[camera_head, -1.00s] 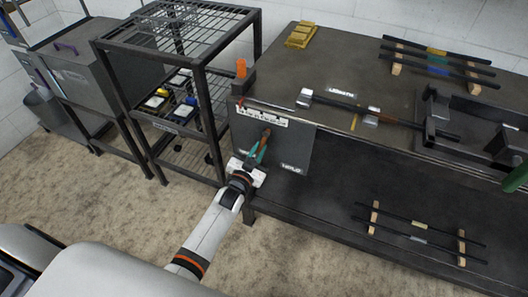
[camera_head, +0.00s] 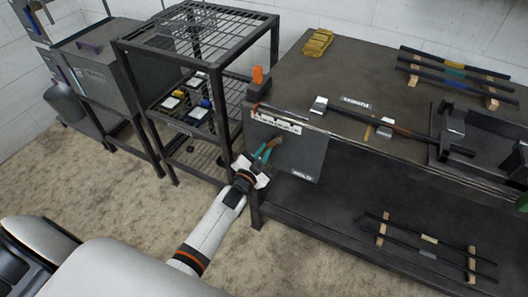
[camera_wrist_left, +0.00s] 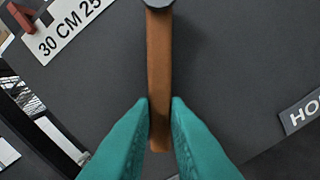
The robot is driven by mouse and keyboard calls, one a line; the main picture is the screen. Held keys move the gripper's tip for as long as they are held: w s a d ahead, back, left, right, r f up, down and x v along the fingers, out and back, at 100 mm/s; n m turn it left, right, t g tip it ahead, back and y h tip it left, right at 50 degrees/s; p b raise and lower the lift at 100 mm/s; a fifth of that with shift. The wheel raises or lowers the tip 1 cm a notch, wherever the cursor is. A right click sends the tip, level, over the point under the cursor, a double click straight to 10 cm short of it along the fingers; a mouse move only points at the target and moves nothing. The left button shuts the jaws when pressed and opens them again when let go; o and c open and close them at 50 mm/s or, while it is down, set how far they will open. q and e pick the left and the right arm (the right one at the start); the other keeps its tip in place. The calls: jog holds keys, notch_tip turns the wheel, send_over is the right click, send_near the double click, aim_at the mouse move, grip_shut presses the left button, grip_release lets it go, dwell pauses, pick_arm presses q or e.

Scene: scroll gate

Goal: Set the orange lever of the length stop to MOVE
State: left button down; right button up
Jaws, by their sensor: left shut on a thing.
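The orange lever (camera_wrist_left: 158,70) of the length stop runs down the middle of the left wrist view from a dark round pivot at the top edge. My left gripper (camera_wrist_left: 160,108) has teal fingers shut on the lever's lower end, one on each side. In the head view the gripper (camera_head: 263,153) is at the front of the dark grey stop panel (camera_head: 305,150), left of its middle. A HOLD label (camera_head: 302,175) sits at the panel's lower right and shows partly in the wrist view. No MOVE label is readable; the gripper covers the panel's lower left. My right gripper is not in view.
A white length scale (camera_head: 275,123) runs along the panel's top. A black wire rack (camera_head: 190,70) stands close on the left. Rods (camera_head: 455,62) lie on the bench (camera_head: 350,60). Open floor lies in front.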

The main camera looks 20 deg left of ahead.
pick_arm(q)
jog(key=c, duration=1.4)
grip_release()
jog(key=shift+s, duration=0.1)
jog(key=s, duration=1.2)
jog(key=shift+a, duration=0.25)
